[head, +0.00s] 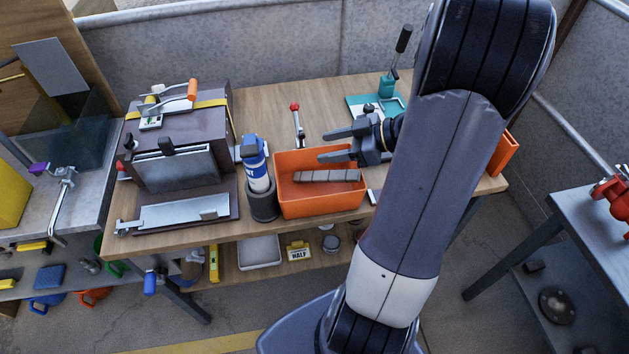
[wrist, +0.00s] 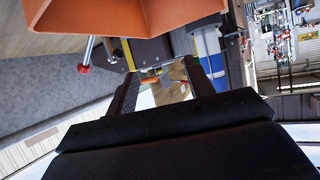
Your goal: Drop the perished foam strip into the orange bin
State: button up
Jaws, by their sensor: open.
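The orange bin (head: 325,209) stands on the wooden bench, and its orange wall also shows at the top of the wrist view (wrist: 190,14). The foam strip (head: 327,176), a grey segmented bar, lies inside the bin, roughly level across it. My gripper (head: 322,146) is over the back part of the bin, pointing left, with its fingers apart and nothing between them. The strip appears below the fingers and apart from them. The strip does not show in the wrist view. My arm hides the area right of the bin.
A blue and white bottle in a dark cup (head: 262,203) stands against the bin's left side. A dark box machine (head: 180,150) is further left. A red-knobbed lever (head: 297,125) rises behind the bin, and a teal hand press (head: 388,85) stands at the back right.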

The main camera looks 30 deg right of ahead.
jog(key=b+v, duration=0.1)
jog(key=v, duration=1)
jog(key=shift+b, duration=0.3)
jog(key=shift+w, duration=0.1)
jog(key=p+x, duration=0.1)
jog(key=x, duration=0.9)
jog(key=shift+w+a+f+p, duration=0.1)
jog(key=shift+w+a+p, duration=0.05)
jog(key=shift+a+p, duration=0.2)
jog(key=shift+r+p, duration=0.35)
jog(key=shift+r, duration=2.3)
jog(key=shift+f, duration=0.1)
